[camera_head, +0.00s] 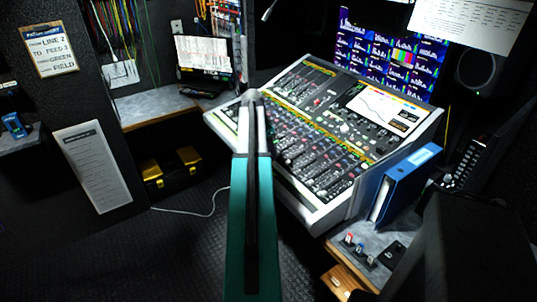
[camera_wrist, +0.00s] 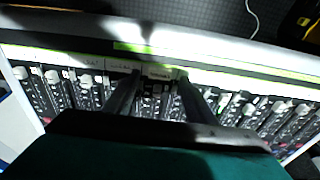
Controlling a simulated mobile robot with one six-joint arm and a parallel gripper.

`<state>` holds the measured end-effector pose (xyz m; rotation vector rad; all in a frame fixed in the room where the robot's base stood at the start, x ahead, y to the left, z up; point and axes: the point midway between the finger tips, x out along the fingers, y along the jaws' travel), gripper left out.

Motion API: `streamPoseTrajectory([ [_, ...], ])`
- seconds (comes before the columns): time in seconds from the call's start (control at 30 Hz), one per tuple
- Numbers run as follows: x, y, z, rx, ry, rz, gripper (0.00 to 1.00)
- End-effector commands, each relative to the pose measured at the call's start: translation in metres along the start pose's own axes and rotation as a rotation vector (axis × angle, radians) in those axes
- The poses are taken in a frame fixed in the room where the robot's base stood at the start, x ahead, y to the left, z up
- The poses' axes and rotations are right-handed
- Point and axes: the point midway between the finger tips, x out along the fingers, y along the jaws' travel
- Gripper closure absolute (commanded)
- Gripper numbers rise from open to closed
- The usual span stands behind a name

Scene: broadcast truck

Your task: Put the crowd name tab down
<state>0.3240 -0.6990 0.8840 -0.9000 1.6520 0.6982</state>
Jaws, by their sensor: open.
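My gripper (camera_wrist: 158,79) is open, its two dark fingers reaching over the near fader strip of the mixing console (camera_head: 216,122). In the wrist view a small pale name tab (camera_wrist: 160,71) shows between the fingertips, on the label strip above the faders. Its lettering is too blurred to read, so I cannot tell whether it is the crowd tab. Another pale tab (camera_wrist: 122,66) sits beside it to the left, partly behind the left finger. In the head view my arm hides the gripper's fingers and the tabs below it.
A blue binder (camera_head: 408,184) stands right of the console, near a small box with coloured knobs (camera_head: 358,250). A bank of screens (camera_head: 385,55) rises behind. A yellow-and-black toolbox (camera_head: 170,172) is on the floor at left, near a white cable.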

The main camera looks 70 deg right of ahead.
Motion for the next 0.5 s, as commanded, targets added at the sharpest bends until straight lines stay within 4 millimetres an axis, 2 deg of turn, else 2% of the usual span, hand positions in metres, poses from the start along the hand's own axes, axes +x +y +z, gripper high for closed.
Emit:
streamPoseTrajectory([
  [0.5,-0.065,0.000,0.000,0.000,0.001,-0.002,0.49],
])
